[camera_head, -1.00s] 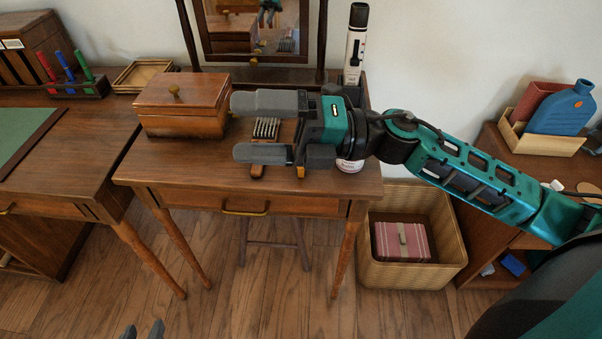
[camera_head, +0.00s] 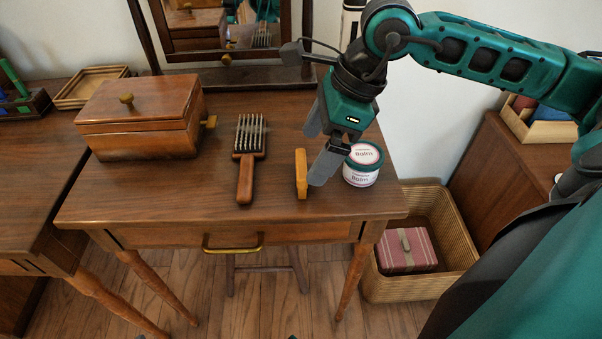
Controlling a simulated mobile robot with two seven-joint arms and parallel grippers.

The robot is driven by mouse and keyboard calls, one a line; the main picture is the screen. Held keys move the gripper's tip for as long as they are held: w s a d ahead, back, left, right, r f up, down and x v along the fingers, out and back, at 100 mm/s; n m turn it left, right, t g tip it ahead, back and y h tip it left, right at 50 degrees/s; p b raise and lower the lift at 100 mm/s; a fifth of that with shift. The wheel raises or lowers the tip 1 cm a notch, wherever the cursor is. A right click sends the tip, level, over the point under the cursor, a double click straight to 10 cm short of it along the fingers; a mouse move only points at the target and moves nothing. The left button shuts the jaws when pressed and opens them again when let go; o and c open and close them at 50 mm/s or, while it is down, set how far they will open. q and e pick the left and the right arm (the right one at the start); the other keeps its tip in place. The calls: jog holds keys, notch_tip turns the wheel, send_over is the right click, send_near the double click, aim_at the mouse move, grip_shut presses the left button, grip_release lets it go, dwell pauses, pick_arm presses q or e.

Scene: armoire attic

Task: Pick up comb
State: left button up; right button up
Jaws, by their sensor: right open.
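A narrow orange-brown piece (camera_head: 301,173), which looks like the comb, stands on the small wooden table (camera_head: 200,210), right of the middle. Its teeth cannot be made out from here. A wooden hairbrush (camera_head: 246,155) with pale bristles facing up lies to its left. My right gripper (camera_head: 314,156) is open and tilted down, just right of the orange-brown piece. Its nearer finger is close to that piece, but I cannot tell whether they touch. Nothing shows between the fingers. My left gripper is not in view.
A wooden box (camera_head: 140,118) sits at the left of the table. A mirror (camera_head: 222,25) rises at the back. A wicker basket (camera_head: 462,250) stands on the floor at right.

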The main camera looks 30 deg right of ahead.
aim_at(304, 162)
jog(key=b+x, duration=0.1)
jog(key=x, duration=0.5)
jog(key=shift+w, duration=0.2)
jog(key=c, duration=0.9)
